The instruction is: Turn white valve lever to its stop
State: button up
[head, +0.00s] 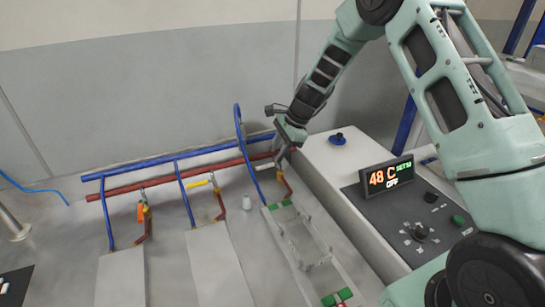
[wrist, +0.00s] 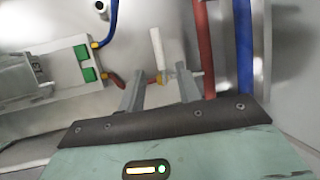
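The white valve lever (wrist: 156,46) shows in the wrist view, pointing up in the picture from a brass valve body (wrist: 166,77) on a short branch of the red pipe. My gripper (wrist: 160,82) has its two fingers apart, one on each side of the valve below the lever. No contact between fingers and lever can be seen.
A red pipe (wrist: 203,45) and a blue pipe (wrist: 244,50) run close to the right finger in the wrist view. Other valves have an orange lever (head: 140,212) and a yellow lever (head: 197,184). A control box with a display (head: 389,177) stands at right.

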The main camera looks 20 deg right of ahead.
aim_at(272, 164)
jog(key=shift+x, duration=2.05)
jog(key=shift+c, duration=0.3)
grip_shut()
